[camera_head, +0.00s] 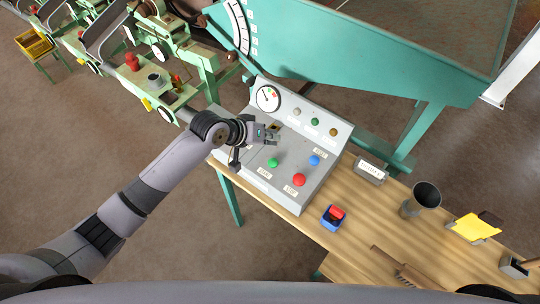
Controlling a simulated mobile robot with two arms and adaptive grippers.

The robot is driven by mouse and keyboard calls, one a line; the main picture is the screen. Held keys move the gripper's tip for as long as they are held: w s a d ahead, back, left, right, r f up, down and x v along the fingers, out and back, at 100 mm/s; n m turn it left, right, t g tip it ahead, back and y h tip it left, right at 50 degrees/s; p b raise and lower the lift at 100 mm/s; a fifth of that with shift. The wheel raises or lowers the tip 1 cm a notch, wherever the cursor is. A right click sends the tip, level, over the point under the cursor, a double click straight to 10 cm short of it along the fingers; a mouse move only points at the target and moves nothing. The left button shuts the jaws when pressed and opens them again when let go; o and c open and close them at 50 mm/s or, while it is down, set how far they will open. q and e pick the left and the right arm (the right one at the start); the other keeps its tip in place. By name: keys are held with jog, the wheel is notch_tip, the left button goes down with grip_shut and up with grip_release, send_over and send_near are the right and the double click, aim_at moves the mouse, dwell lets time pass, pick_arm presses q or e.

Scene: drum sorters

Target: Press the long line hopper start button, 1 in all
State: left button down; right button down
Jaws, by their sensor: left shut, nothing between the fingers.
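A grey sloped control box (310,187) stands on the wooden table. Its lower face carries a green button (273,162), a red button (299,180) and a blue button (314,160), each with a small white label too small to read surely. No label legibly names the long line hopper. My left gripper (273,135) is shut and empty. It is over the left part of the box, above and left of the green button in the picture, and hides part of the panel there. I cannot tell whether it touches the box. My right gripper is not in view.
The box's upper face has a round gauge (268,97) and several small lamps. A blue holder with a red item (334,216), a dark cup (423,198) and a yellow item (473,228) stand right on the table. A large teal hopper (370,50) rises behind; green machines stand left.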

aim_at(271, 160)
pick_arm(q)
jog(key=shift+w+a, duration=0.2)
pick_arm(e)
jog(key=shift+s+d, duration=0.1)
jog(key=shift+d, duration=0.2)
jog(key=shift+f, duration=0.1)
